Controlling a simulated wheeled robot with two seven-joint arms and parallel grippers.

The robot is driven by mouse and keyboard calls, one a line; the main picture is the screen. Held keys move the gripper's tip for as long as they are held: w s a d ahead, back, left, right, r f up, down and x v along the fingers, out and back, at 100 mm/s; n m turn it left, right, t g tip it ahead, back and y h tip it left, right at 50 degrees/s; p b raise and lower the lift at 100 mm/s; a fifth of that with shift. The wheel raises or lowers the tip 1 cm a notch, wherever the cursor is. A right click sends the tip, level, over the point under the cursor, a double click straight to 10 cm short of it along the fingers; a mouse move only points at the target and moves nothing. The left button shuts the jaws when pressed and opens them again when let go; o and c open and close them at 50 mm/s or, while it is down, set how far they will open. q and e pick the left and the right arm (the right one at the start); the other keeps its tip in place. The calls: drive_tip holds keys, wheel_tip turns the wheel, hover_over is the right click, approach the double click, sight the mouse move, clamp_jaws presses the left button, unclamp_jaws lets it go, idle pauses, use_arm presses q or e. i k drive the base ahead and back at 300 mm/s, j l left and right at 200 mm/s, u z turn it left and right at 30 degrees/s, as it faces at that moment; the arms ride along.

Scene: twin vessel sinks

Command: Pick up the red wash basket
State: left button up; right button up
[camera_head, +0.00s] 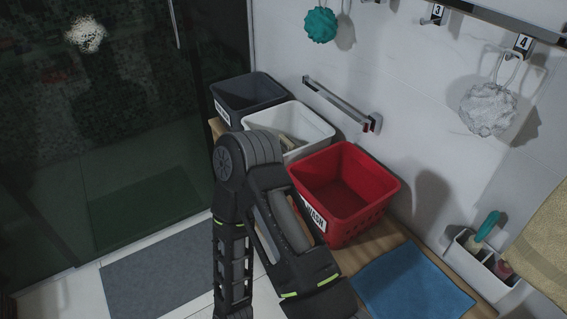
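The red wash basket (367,214) stands upright on a wooden bench (385,240) against the wall, right of the picture's middle. It is an open-topped bin with slotted sides and a white "WASH" label on its left face. Its inside looks empty. A black arm of mine rises from the bottom edge and bends in front of the basket, hiding part of its left side. Neither of my grippers shows in this view, so I see no grip on the basket.
A white basket (310,122) with something light in it and a dark grey basket (247,92) stand left of the red one. A metal wall bar (338,102) is behind them. A blue cloth (412,284) and a white caddy (478,268) lie to the right.

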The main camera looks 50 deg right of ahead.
sight(346, 193)
drive_tip(key=i, duration=1.65)
drive_tip(key=z, duration=4.1)
